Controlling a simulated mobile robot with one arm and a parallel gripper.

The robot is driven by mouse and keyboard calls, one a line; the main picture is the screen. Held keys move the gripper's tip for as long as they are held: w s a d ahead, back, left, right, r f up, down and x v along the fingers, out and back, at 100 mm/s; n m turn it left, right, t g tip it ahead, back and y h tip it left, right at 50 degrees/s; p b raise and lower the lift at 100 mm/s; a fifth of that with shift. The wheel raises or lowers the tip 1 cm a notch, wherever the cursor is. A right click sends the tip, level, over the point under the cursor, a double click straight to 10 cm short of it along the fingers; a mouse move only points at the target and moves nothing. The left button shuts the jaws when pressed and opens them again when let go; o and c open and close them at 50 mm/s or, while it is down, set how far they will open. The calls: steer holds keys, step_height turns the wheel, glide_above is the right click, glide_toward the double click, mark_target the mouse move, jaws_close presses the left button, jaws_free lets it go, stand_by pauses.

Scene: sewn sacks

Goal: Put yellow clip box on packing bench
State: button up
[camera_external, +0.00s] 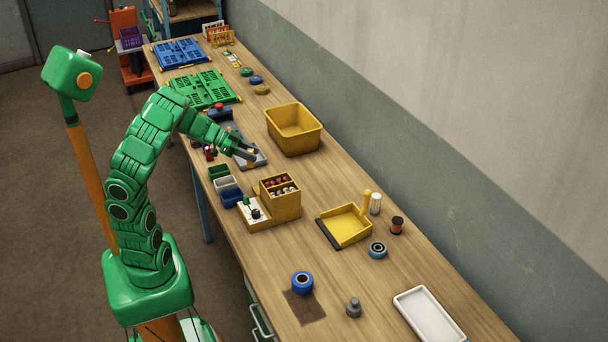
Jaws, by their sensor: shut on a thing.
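My gripper (248,153) is over the middle of the packing bench (210,122), low above a grey flat plate (262,160). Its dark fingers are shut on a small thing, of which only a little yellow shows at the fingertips. I take it for the yellow clip box; the fingers hide most of it. I cannot tell whether it touches the plate or hangs just above it. The long wooden bench top runs along the wall.
A yellow bin (293,143) stands just right of my gripper. A yellow compartment box (287,207) and small green, white and blue bins (228,184) stand nearer. Green (203,89) and blue (179,53) crates lie farther back. Bare wood shows around the yellow dustpan (345,225).

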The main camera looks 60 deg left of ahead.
steer(key=s+a+n+t+y, duration=0.2)
steer(key=s+a+n+y, duration=0.4)
steer(key=s+a, duration=1.25)
steer(key=shift+w+a+f, duration=1.75)
steer(key=shift+a+f, duration=0.05)
steer(key=shift+f, duration=0.7)
steer(key=shift+w+a+f, duration=1.75)
steer(key=shift+a+f, duration=0.1)
steer(key=shift+f, duration=0.7)
steer(key=shift+w+a+f, duration=1.75)
steer(key=shift+a+f, duration=0.05)
steer(key=shift+f, duration=2.3)
steer(key=o, duration=0.7)
steer(key=shift+f, duration=0.1)
steer(key=shift+o, duration=0.2)
